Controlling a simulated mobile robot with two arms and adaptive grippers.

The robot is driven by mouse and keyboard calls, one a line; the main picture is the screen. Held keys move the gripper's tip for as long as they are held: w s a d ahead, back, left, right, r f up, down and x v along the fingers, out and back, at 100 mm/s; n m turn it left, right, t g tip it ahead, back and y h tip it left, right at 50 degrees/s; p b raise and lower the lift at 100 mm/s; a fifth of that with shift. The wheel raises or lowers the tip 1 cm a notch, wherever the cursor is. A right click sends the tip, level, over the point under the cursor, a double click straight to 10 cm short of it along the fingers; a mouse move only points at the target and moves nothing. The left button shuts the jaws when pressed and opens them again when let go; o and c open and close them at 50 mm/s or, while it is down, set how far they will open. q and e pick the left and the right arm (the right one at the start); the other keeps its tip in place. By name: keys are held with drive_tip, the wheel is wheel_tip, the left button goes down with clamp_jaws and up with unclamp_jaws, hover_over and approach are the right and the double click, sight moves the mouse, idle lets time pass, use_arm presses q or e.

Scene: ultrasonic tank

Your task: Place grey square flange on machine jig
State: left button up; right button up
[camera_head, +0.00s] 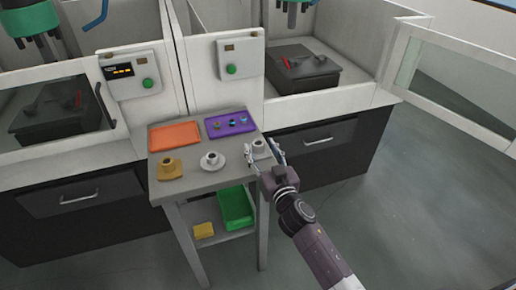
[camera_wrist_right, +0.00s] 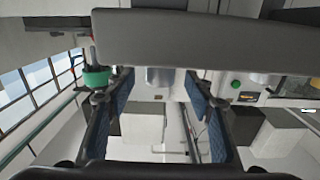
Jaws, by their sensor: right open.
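The grey square flange (camera_head: 259,146) stands upright on the right end of the small grey table, its round boss upward. My right gripper (camera_head: 265,150) is open, with its fingers around or just beside the flange; contact cannot be told. In the right wrist view the open fingers (camera_wrist_right: 155,95) show blue pads. A grey slab crosses the top of that view; I cannot tell whether it is the flange. The right machine holds a dark block with a red-handled fixture (camera_head: 300,62); a similar one (camera_head: 55,103) is in the left machine. My left gripper is not in view.
The table also bears a yellow flange (camera_head: 170,171), a white round flange (camera_head: 212,160), an orange tray (camera_head: 174,136) and a purple tray (camera_head: 229,125) with small parts. A green bin (camera_head: 235,208) is on the lower shelf. White enclosure walls and an open door (camera_head: 440,85) bound the right machine.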

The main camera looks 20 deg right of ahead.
drive_tip(key=shift+w, duration=0.75)
drive_tip(key=shift+w+a, duration=0.1)
drive_tip(key=shift+w, duration=0.35)
drive_tip(key=shift+c, duration=0.7)
drive_tip(key=c, duration=0.5)
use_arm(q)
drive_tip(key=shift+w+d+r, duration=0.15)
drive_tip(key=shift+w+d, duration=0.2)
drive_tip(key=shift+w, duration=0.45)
use_arm(e)
drive_tip(key=shift+r, duration=0.1)
clamp_jaws()
